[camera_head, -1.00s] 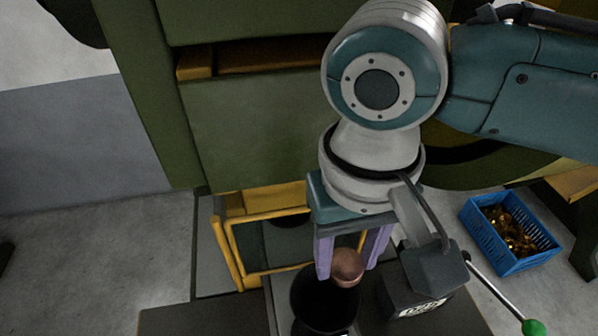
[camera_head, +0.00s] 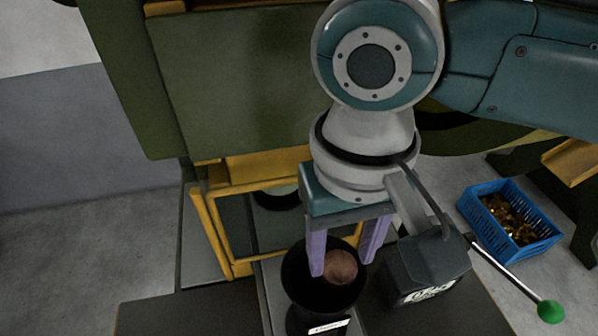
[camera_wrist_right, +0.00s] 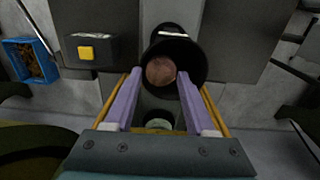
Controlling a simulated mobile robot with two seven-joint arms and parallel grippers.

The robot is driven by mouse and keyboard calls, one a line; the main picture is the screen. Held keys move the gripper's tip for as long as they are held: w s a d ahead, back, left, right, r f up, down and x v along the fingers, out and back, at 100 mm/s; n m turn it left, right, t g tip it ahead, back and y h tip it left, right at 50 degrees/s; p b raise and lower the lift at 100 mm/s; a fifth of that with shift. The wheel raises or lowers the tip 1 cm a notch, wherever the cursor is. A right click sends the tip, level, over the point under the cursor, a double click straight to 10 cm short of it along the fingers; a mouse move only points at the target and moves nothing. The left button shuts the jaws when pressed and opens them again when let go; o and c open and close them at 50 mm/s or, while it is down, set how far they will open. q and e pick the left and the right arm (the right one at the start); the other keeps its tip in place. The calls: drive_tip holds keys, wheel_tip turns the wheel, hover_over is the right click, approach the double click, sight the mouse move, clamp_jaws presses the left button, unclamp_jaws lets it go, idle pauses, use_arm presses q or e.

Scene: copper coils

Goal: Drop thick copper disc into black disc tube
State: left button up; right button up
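The copper disc (camera_head: 341,266) is round and brown. It shows inside the open mouth of the black disc tube (camera_head: 300,290), below my right gripper; how deep it sits I cannot tell. My right gripper (camera_head: 345,266) has its two purple fingers spread apart at the tube's mouth. In the right wrist view the disc (camera_wrist_right: 160,71) lies within the tube's dark ring (camera_wrist_right: 197,60), just beyond the fingertips (camera_wrist_right: 159,74), with gaps on both sides. My left gripper is not in view.
A dark box (camera_head: 425,265) with a label stands right of the tube. A lever with a green knob (camera_head: 550,311) sticks out beside it. A yellow frame (camera_head: 215,235) stands to the left. A blue crate (camera_head: 510,225) of copper-coloured pieces is on the floor at right.

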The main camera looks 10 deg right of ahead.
drive_tip(key=o, duration=0.4)
drive_tip(key=shift+o, duration=0.2)
wheel_tip(320, 180, up, 10)
drive_tip(key=p, duration=0.1)
drive_tip(key=shift+a, duration=0.15)
drive_tip(key=s+a+f+n+t+y, duration=0.1)
drive_tip(key=s+a+f+n+y, duration=0.15)
drive_tip(key=s+a+y, duration=0.2)
drive_tip(key=s+d+f+m+t+h, duration=0.1)
drive_tip(key=s+d+f+h, duration=0.1)
drive_tip(key=s+d, duration=0.35)
drive_tip(key=s+d+f+t+h, duration=0.2)
drive_tip(key=d, duration=0.6)
wheel_tip(320, 180, up, 38)
drive_tip(key=p, duration=3.8)
drive_tip(key=shift+d+r+p, duration=0.25)
drive_tip(key=shift+d+p, duration=0.05)
